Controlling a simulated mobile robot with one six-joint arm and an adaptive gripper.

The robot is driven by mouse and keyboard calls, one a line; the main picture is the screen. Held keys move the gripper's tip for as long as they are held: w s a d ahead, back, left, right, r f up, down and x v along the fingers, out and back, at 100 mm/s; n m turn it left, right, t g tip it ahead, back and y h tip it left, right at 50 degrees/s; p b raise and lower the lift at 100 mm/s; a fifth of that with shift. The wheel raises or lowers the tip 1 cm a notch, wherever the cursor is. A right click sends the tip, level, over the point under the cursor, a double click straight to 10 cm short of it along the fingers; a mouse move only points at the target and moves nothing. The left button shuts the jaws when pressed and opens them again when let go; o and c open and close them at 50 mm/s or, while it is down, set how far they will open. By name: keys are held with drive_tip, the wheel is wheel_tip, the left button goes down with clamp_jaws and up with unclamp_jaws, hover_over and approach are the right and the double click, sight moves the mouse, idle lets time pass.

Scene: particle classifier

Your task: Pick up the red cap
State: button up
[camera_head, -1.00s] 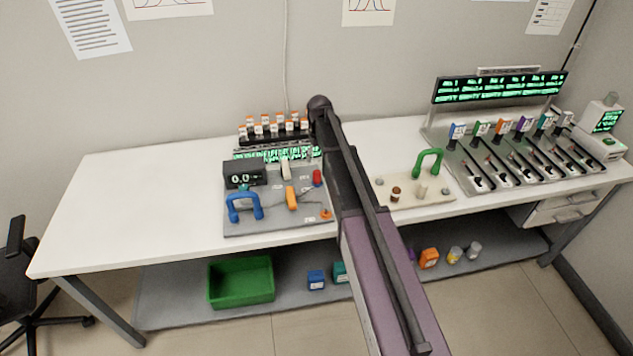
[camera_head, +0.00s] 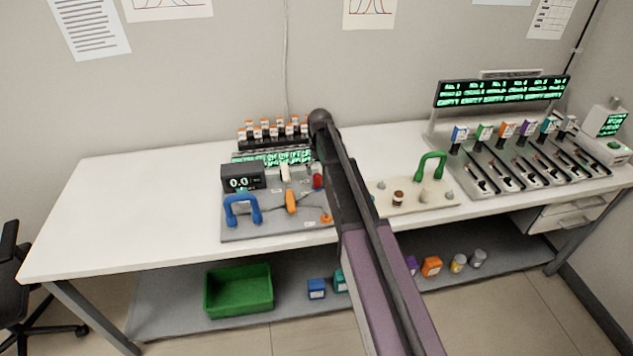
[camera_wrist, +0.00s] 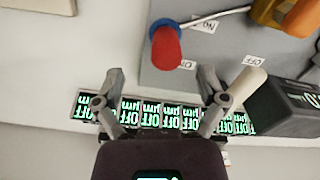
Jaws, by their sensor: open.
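The red cap (camera_wrist: 166,48) sits on a blue round piece at the edge of the grey panel (camera_wrist: 210,75). In the head view the red cap (camera_head: 317,181) shows at the panel's right side, just left of my arm. My gripper (camera_wrist: 161,75) is open and empty in the wrist view, its two fingers spread apart. In that picture the cap lies above the gap between the fingertips, not between them. The fingers' height above the panel is hard to tell. My arm hides the gripper in the head view.
A row of green displays (camera_wrist: 160,112) lies under the fingers in the wrist view. A pale lever (camera_wrist: 247,82) and a dark display box (camera_wrist: 285,103) are close to the right finger. The left part of the white table (camera_head: 130,210) is clear.

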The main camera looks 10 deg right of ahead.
sight(317, 175)
drive_tip(key=shift+f, duration=0.1)
drive_tip(key=f+b, duration=0.3)
drive_tip(key=shift+a+f, duration=0.2)
drive_tip(key=shift+a, duration=0.15)
drive_tip(key=shift+f+b, duration=0.85)
drive_tip(key=shift+b, duration=0.25)
drive_tip(key=c, duration=1.1)
